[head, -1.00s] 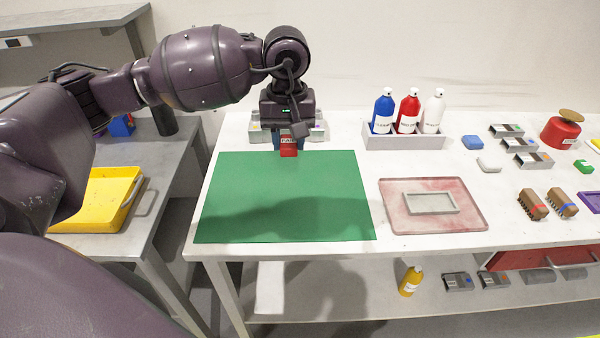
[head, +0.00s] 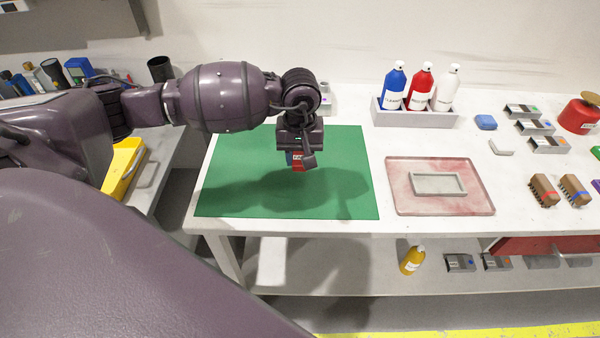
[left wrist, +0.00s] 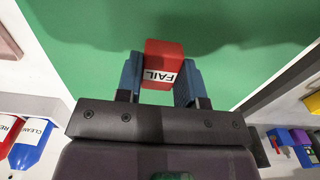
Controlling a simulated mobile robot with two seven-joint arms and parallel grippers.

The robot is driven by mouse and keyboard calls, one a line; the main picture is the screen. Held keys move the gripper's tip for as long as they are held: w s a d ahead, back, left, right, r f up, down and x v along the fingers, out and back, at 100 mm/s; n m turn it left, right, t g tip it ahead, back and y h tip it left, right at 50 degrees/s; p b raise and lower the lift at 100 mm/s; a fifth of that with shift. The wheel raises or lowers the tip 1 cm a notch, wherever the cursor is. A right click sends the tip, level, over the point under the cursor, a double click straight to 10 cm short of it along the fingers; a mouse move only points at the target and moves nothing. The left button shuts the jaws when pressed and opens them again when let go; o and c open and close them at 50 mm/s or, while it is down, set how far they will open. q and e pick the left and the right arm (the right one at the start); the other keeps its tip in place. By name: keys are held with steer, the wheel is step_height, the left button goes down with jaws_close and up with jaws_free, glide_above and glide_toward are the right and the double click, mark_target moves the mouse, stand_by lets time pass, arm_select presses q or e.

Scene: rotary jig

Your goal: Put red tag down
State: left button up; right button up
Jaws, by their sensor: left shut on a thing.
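The red tag (left wrist: 162,62) with a white "FAIL" label is between the blue fingers of my left gripper (left wrist: 160,80) in the left wrist view. My left gripper is shut on it. In the head view the red tag (head: 298,163) shows small below the left gripper (head: 296,160), over the green mat (head: 235,190). The mat fills most of the background in the wrist view. I cannot tell how high the tag is above the mat. My right gripper is not in view.
Right of the mat lies a reddish tray (head: 408,205) with a grey frame (head: 438,184). Behind it a grey rack (head: 415,119) holds blue, red and white bottles. A yellow tray (head: 122,170) is on the side table at left. Most of the mat is bare.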

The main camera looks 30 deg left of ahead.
mark_target(300, 182)
arm_select(q)
steer(key=shift+f, duration=3.25)
steer(key=o, duration=0.9)
steer(key=shift+r, duration=6.2)
steer(key=shift+d, duration=0.1)
